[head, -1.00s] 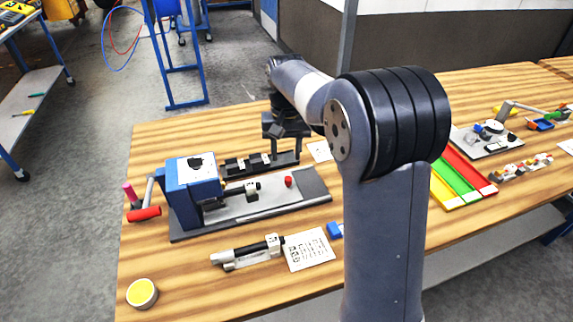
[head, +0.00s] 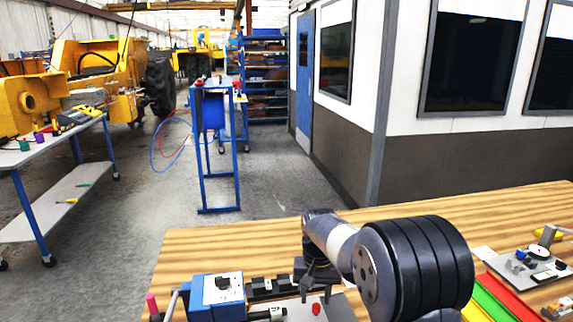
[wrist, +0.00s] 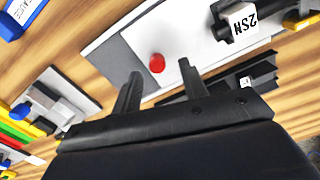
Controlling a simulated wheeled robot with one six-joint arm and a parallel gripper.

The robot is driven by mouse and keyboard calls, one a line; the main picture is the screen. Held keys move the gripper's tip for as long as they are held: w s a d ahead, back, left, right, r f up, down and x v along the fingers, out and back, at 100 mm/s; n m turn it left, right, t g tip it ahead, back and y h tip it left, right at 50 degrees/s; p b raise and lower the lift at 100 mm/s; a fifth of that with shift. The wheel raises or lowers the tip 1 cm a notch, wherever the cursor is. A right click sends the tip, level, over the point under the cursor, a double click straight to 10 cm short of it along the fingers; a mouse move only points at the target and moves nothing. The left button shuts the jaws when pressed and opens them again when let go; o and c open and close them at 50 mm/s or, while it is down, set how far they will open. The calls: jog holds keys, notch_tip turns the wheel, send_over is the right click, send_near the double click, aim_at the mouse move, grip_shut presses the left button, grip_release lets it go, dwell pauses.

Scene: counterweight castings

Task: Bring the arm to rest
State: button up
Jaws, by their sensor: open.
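My gripper (head: 318,288) hangs over the wooden table in the head view, above the grey base plate of a blue tester. In the wrist view my gripper (wrist: 158,74) is open, with its two dark fingers apart and nothing between them. A small red cylinder (wrist: 157,63) stands on the plate just beyond the fingertips. It also shows in the head view (head: 316,309). My arm is bent, its large dark joint at the lower right of the head view. The near part of the table is out of the head view.
The blue tester (head: 217,294) stands left of my gripper. A black rack (head: 268,287) lies behind it. Coloured trays (head: 500,302) and a grey board with parts (head: 538,262) lie to the right. The table's far strip (head: 240,242) is bare. A blue stand (head: 217,150) stands beyond.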

aim_at(318, 305)
notch_tip(318, 305, down, 4)
jog(key=shift+r, duration=0.15)
jog(key=shift+w+d, duration=0.1)
jog(key=shift+d, duration=0.4)
jog(key=shift+r, duration=0.1)
